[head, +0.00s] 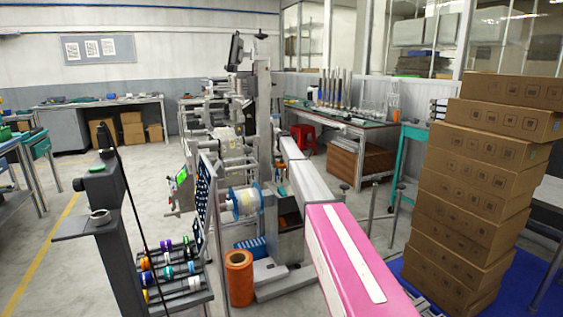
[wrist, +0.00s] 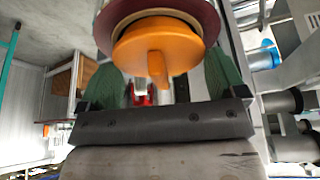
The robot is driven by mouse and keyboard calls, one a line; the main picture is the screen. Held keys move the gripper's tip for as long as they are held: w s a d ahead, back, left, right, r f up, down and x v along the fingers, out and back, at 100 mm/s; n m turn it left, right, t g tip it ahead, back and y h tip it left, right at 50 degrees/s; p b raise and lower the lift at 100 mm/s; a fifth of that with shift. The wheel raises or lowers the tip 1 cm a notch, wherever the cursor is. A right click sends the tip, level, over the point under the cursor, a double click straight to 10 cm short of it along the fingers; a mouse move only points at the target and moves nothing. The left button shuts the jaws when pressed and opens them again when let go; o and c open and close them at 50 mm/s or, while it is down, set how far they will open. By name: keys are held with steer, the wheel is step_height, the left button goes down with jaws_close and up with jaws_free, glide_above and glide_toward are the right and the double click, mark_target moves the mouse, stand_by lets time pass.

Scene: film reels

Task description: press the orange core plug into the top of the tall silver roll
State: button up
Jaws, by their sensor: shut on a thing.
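In the wrist view the orange core plug (wrist: 185,50) is a round disc with a tab on its near face. It sits between the green finger pads of my gripper (wrist: 160,72), which is shut on it. A dark red round rim (wrist: 211,18) with a tan ring inside shows directly behind the plug, cut off by the top edge. I cannot tell whether plug and rim touch. The tall silver roll cannot be surely made out in either view. Neither the plug nor my gripper can be made out in the head view.
A machine with a blue-flanged spool (head: 243,203) stands mid-view. An orange roll (head: 239,279) stands on the floor before it. A rack of small rolls (head: 178,274) is at lower left. Stacked cartons (head: 470,190) rise on the right. Open floor lies at left.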

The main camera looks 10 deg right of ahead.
steer(key=shift+f, duration=0.45)
steer(key=shift+r, duration=0.8)
steer(key=shift+f, duration=0.85)
stand_by(1.0)
steer(key=o, duration=0.6)
steer(key=shift+o, duration=0.2)
steer(key=shift+r, duration=0.1)
steer(key=v, duration=1.1)
stand_by(0.3)
